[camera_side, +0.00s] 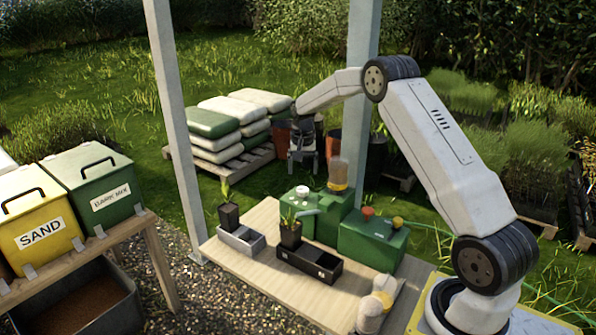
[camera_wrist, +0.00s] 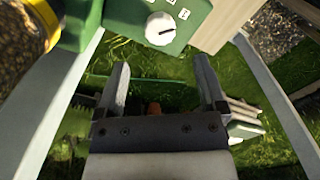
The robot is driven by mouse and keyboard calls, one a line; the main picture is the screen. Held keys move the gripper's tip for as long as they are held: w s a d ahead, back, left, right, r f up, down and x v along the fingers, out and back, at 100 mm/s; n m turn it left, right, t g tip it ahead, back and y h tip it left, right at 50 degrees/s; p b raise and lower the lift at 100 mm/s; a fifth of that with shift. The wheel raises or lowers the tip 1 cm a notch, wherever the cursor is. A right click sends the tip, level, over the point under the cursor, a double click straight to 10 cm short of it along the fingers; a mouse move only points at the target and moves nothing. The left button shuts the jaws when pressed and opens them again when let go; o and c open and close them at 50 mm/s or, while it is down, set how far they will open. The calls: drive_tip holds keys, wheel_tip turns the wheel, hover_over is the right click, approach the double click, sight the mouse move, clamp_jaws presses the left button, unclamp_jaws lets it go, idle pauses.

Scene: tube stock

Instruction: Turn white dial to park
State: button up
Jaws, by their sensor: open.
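The white dial (camera_side: 302,191) sits on top of the green machine (camera_side: 325,222) at the back of the wooden bench. In the wrist view the white dial (camera_wrist: 160,28) is near the top centre, on a green panel with small white labels beside it. I cannot read the labels or tell which one the dial points to. My gripper (camera_side: 303,170) hangs above and behind the machine, pointing down. In the wrist view my gripper (camera_wrist: 162,72) has its two fingers wide apart, with nothing between them, and is clear of the dial.
A jar with a yellow collar (camera_side: 338,176) stands on the machine close to the dial. A green box (camera_side: 372,243) with red and yellow knobs is to the right. Potted seedlings stand in a grey tray (camera_side: 240,243) and a black tray (camera_side: 308,262). Metal posts (camera_side: 176,130) flank the bench.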

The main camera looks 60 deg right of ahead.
sight(303, 189)
drive_tip(key=shift+f, duration=3.55)
clamp_jaws()
drive_tip(key=n, duration=0.3)
drive_tip(key=shift+n, duration=2.1)
